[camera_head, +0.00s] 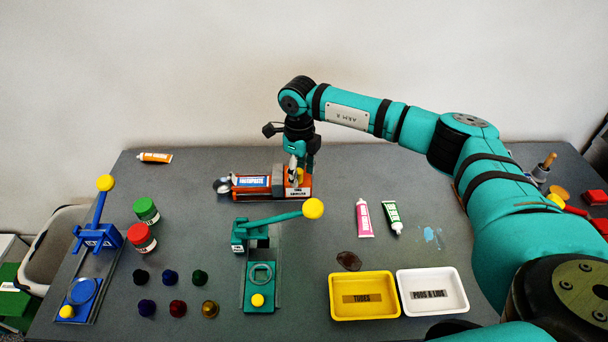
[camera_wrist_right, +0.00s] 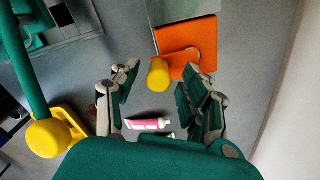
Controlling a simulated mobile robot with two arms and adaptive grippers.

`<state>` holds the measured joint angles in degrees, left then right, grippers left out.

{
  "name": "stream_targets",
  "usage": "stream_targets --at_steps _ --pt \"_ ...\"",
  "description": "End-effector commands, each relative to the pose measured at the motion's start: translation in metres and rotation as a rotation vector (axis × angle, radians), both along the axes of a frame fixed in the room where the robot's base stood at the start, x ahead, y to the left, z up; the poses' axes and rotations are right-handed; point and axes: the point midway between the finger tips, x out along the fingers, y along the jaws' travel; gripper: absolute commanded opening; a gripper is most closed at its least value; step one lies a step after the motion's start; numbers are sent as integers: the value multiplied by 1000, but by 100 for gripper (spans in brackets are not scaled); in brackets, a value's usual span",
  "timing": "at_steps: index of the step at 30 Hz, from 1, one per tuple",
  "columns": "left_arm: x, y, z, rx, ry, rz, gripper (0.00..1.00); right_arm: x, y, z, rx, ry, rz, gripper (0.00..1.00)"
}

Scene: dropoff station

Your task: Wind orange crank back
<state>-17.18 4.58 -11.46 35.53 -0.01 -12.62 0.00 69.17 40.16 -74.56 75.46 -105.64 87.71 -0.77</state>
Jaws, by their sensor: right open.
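The orange crank device (camera_head: 305,192) stands at the back middle of the table, with a toothpaste tube (camera_head: 251,181) lying on its left part. Its yellow crank knob (camera_head: 299,175) is at the right end, partly hidden by my right gripper (camera_head: 296,168). In the right wrist view the yellow knob (camera_wrist_right: 159,76) stands beside the orange plate (camera_wrist_right: 190,42). My right gripper (camera_wrist_right: 157,85) is open, its fingers on either side of the knob with gaps showing. I cannot tell how deep the knob sits between them. My left gripper is out of view.
A teal lever press (camera_head: 259,290) with a yellow ball handle (camera_head: 313,208) stands in front. A blue press (camera_head: 97,236) is at left. Pink (camera_head: 364,217) and green (camera_head: 392,217) tubes lie right, behind the yellow (camera_head: 363,312) and white (camera_head: 432,308) trays. Several caps lie front left.

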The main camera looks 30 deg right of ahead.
Motion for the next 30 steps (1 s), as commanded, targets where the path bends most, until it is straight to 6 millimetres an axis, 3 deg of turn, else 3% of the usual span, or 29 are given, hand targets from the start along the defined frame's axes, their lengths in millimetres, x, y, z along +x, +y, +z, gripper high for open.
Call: stream_targets --at_steps 15,30 --pt "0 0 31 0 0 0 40 0 0 53 0 -2 0 46" --pt "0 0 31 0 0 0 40 0 0 57 1 -1 0 46"
